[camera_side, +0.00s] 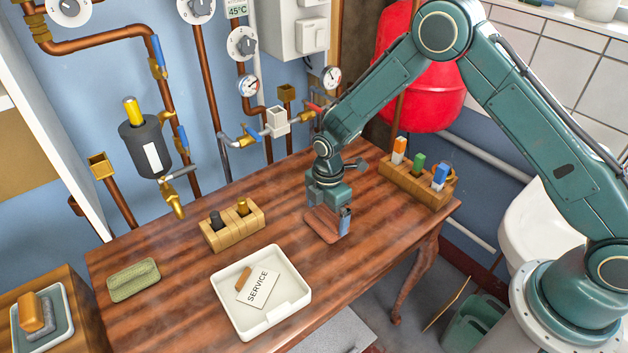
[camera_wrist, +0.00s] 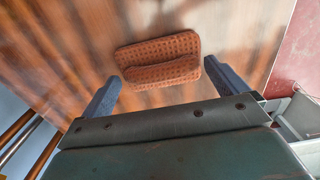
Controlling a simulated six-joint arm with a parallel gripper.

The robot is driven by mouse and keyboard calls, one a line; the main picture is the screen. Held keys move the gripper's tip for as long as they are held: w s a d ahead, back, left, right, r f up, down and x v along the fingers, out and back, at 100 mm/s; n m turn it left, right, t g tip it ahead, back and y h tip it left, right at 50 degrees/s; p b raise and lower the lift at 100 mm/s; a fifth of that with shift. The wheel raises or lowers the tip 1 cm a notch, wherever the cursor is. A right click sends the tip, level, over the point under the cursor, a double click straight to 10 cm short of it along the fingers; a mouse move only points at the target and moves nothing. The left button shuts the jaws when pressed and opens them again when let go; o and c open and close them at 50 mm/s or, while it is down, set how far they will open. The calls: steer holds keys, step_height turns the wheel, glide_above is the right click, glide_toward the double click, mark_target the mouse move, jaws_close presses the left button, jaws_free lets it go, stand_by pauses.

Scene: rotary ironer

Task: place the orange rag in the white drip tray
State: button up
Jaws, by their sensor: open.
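The orange rag (camera_wrist: 160,58) is a folded, waffle-textured cloth with a raised fold. In the wrist view it lies on the wooden table, just ahead of and between my two open fingers. In the side view the rag (camera_side: 320,225) looks reddish brown and is partly hidden under my gripper (camera_side: 330,220). My gripper points down over it, open, with one dark blue finger visible beside the rag. The wrist view also shows the open gripper (camera_wrist: 162,76). The white drip tray (camera_side: 289,287) lies left of the gripper in the side view, holding a SERVICE card (camera_side: 258,290) and a small orange-brown piece (camera_side: 243,277).
A wooden block with fittings (camera_side: 232,232) stands behind the tray. A folded green cloth (camera_side: 134,280) lies at the table's left. A wooden rack with coloured items (camera_side: 418,184) stands at the right. Pipes and valves line the wall. Bare table lies between rag and tray.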

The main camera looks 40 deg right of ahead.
mark_target(326, 216)
steer(key=c, duration=1.1)
steer(key=shift+r, duration=0.1)
steer(key=shift+c, duration=0.2)
step_height(326, 216, up, 20)
stand_by(0.5)
